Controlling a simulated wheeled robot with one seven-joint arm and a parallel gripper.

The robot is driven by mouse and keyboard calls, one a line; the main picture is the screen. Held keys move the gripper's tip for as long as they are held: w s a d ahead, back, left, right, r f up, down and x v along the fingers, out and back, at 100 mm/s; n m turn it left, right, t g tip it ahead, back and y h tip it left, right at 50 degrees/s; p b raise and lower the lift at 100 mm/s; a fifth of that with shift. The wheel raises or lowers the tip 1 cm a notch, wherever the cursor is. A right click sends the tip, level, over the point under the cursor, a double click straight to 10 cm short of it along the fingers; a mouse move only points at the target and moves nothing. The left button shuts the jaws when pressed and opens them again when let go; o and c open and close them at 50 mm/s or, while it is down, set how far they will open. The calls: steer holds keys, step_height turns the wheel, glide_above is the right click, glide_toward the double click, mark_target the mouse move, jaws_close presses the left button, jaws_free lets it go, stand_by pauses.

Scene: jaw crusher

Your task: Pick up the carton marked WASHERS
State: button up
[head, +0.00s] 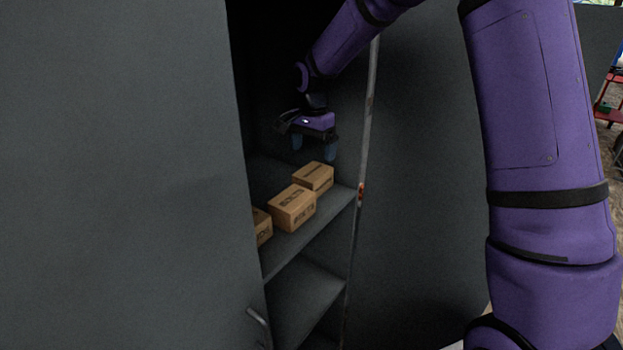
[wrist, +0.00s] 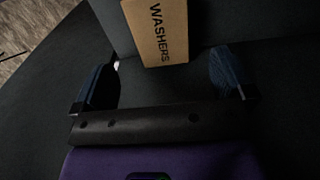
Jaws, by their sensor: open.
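The carton marked WASHERS (wrist: 158,35) is a brown box with black lettering at the top of the wrist view. It appears to be the rearmost carton (head: 313,178) on the shelf in the head view, where its marking is too small to read. My gripper (head: 313,150) is above that carton, fingers pointing down, open and empty. In the wrist view the carton lies ahead of the two blue fingers of my gripper (wrist: 163,74), between their lines, with a visible gap and no contact.
A second carton (head: 293,208), with a marking like BOLTS, stands close in front on the same shelf (head: 291,242). A third carton (head: 262,227) is partly hidden by the grey cabinet door (head: 125,180). The cabinet's right edge (head: 361,160) stands close beside my gripper.

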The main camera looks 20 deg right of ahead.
mark_target(313, 171)
step_height(313, 171, down, 11)
steer(key=shift+w+r, duration=0.15)
steer(key=c, duration=1.3)
steer(key=shift+o, duration=0.2)
steer(key=shift+r, duration=0.2)
